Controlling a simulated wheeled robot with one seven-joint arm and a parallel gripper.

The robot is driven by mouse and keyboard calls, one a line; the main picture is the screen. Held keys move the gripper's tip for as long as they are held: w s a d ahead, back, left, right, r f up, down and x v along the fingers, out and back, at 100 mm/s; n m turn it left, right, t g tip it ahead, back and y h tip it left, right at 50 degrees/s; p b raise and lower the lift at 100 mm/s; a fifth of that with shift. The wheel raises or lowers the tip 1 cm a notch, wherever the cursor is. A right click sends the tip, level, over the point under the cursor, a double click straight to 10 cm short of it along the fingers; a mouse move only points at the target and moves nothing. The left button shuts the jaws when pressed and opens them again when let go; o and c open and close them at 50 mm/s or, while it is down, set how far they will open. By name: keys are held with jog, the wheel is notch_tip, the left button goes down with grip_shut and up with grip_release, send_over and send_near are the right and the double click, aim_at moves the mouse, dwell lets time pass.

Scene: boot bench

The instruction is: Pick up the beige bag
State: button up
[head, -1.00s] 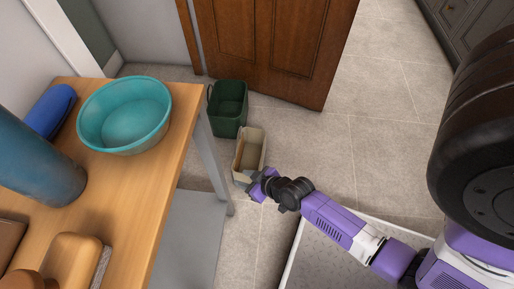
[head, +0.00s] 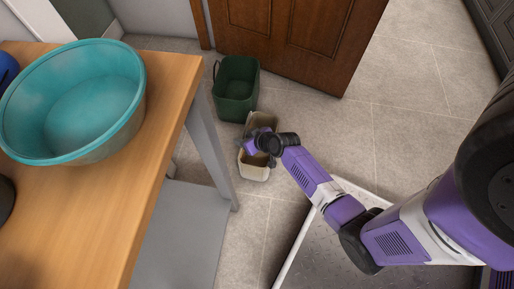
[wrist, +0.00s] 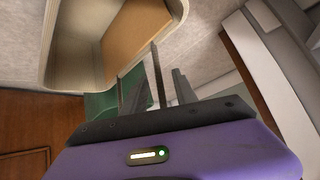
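The beige bag (head: 256,172) stands on the tiled floor beside the end of the bench, open at the top. My gripper (head: 250,145) is over the bag's opening in the head view and hides part of it. In the wrist view the bag's pale rim and wall (wrist: 62,45) fill the upper left, with a brown surface inside. The fingers (wrist: 157,88) point up the picture, apart from each other, and nothing shows held between them. The bag lies ahead and left of them there. Whether a finger touches it, I cannot tell.
A green bin (head: 236,90) stands right behind the bag, before a brown wooden door (head: 300,40). The wooden bench (head: 165,110) with a teal basin (head: 75,100) is at left. A grey tray-like mat (head: 335,245) lies at lower right.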

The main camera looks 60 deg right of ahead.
jog(key=b+x, duration=0.1)
jog(key=x, duration=0.2)
jog(key=shift+s, duration=0.1)
grip_shut()
dwell(1.3)
